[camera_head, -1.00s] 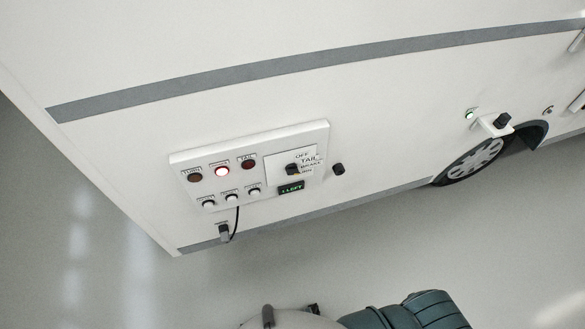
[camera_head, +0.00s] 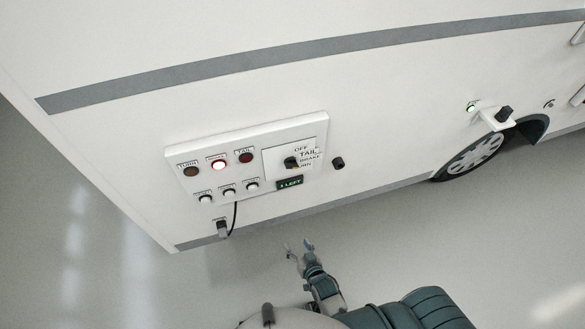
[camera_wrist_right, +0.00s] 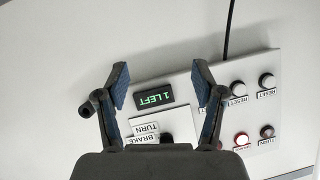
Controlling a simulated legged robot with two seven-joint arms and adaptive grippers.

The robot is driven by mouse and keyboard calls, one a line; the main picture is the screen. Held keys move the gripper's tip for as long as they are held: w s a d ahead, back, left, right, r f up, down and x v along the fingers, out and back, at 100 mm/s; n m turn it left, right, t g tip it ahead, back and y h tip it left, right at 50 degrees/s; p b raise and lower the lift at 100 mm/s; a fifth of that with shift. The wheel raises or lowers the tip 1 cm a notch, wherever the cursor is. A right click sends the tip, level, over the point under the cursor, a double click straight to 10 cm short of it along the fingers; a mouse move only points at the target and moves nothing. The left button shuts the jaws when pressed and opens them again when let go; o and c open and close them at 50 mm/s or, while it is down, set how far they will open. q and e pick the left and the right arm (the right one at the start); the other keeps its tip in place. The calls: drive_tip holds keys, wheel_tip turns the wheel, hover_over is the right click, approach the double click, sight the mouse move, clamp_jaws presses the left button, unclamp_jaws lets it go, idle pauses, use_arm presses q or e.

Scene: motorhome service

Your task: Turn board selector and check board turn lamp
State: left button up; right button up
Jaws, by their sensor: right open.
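The white board (camera_head: 178,160) is on the vehicle's side. Its black selector knob (camera_head: 291,162) sits beside the OFF, TAIL, BRAKE and TURN labels; its pointing is too small to tell. The turn lamp (camera_head: 190,171) is dark, the middle lamp (camera_head: 219,164) glows red and the tail lamp (camera_head: 246,157) is dark red. A small display (camera_head: 289,183) reads 1 LEFT in green. My right gripper (camera_head: 298,245) is open and empty, below the board and apart from it. In the right wrist view, the display (camera_wrist_right: 153,97) shows between the open fingers; the selector is mostly hidden by the gripper.
Several white reset buttons (camera_head: 229,191) line the board under the lamps. A cable (camera_head: 235,217) runs down to a plug (camera_head: 223,229). A black knob (camera_head: 338,163) protrudes right of the board. A wheel (camera_head: 475,155) and small shelf (camera_head: 500,121) are farther right. The floor below is clear.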

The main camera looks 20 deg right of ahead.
sight(294, 168)
drive_tip(key=w+d+r+m+t+h, duration=0.1)
drive_tip(key=d+r+t, duration=0.15)
drive_tip(key=r, duration=0.85)
drive_tip(key=w+d+r+m+t, duration=0.1)
drive_tip(key=d+r+m+t, duration=0.15)
drive_tip(key=r, duration=0.95)
drive_tip(key=shift+n, duration=0.45)
drive_tip(key=w, duration=0.5)
drive_tip(key=w+a, duration=0.1)
drive_tip(key=w, duration=1.1)
drive_tip(key=shift+w+a+f, duration=0.2)
drive_tip(key=shift+a+f, duration=0.05)
drive_tip(key=shift+f, duration=0.05)
drive_tip(key=c, duration=1.1)
drive_tip(key=shift+r+m+p, duration=0.15)
drive_tip(key=shift+m+p, duration=1.45)
drive_tip(key=shift+m, duration=0.1)
drive_tip(key=shift+c, duration=0.2)
drive_tip(key=shift+d+f+m+p, duration=0.15)
drive_tip(key=shift+m+p, duration=0.95)
drive_tip(key=shift+m, duration=1.1)
drive_tip(key=shift+f, duration=0.1)
